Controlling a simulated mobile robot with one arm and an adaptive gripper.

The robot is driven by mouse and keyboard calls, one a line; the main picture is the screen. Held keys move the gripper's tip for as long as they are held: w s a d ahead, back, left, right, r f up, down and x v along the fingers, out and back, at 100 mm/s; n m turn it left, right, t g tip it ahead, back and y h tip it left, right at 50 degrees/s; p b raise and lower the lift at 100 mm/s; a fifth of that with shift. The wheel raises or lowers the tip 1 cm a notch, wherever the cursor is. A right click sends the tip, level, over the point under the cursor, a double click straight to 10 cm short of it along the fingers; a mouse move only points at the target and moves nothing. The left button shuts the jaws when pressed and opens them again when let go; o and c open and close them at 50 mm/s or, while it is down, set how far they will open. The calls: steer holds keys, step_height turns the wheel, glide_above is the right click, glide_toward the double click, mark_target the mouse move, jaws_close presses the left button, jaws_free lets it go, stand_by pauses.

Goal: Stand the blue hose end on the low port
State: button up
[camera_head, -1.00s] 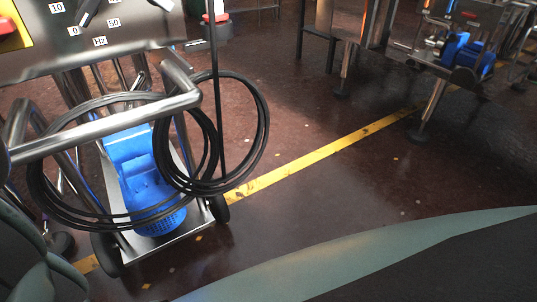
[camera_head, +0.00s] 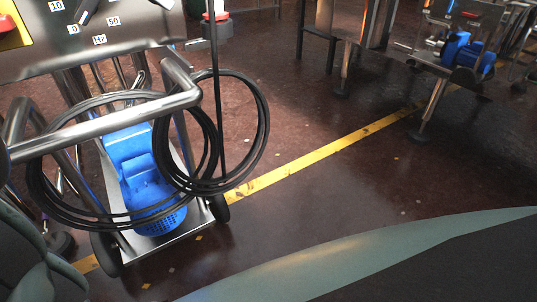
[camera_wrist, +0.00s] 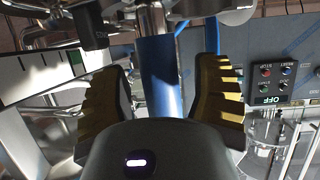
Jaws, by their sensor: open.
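A blue hose (camera_wrist: 160,78) stands upright in the middle of the wrist view, with a bright metal fitting (camera_wrist: 152,18) at its top. My gripper (camera_wrist: 160,72) is open, with its yellow ribbed fingers on either side of the blue hose. A gap shows between the hose and each finger. The lower part of the hose is hidden behind my gripper's body. A second blue length (camera_wrist: 212,36) shows behind the right finger. I cannot pick out the low port for certain in either view. My gripper is outside the head view.
In the wrist view, a panel with buttons (camera_wrist: 276,80) is at right and metal pipework crosses the top. In the head view, a cart (camera_head: 190,200) carries a blue motor (camera_head: 140,170) and coiled black cable (camera_head: 262,130). The floor (camera_head: 330,205) to its right is clear.

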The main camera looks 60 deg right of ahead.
steer(key=v, duration=1.2)
steer(key=shift+r, duration=0.1)
stand_by(0.4)
